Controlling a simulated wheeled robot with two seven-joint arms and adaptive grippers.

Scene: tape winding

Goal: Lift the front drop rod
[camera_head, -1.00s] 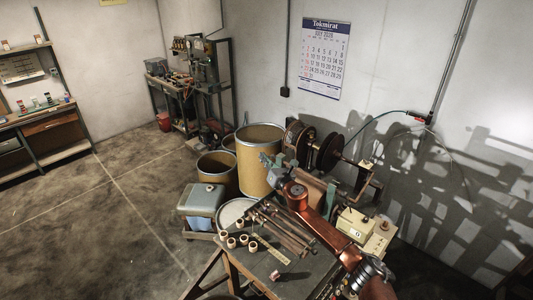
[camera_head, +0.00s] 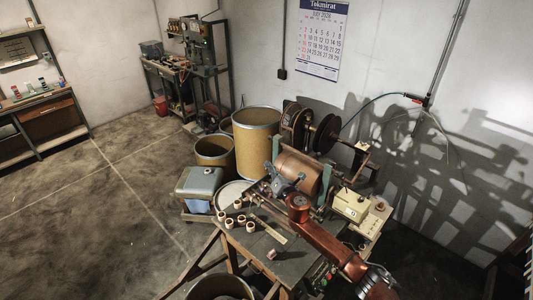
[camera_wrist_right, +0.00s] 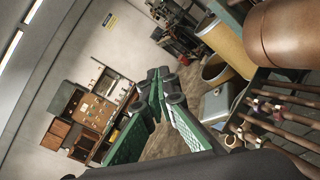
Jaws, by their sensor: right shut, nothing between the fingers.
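Several slim dark rods lie side by side at the front of the winding machine in the head view, partly covered by my right arm. Their ends show as several rods (camera_wrist_right: 290,118) at the right of the right wrist view. I cannot tell for sure which is the front drop rod. My right gripper (camera_head: 272,182) is over the rods, just in front of the copper drum (camera_head: 298,172). In the right wrist view its green-padded fingers (camera_wrist_right: 158,76) are together and empty, beside the rods and apart from them. My left gripper is not in view.
Several small rings (camera_head: 240,220) and a pale strip (camera_head: 272,232) lie on the bench (camera_head: 292,262). A cream box (camera_head: 352,204) is at right. The floor at left is clear.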

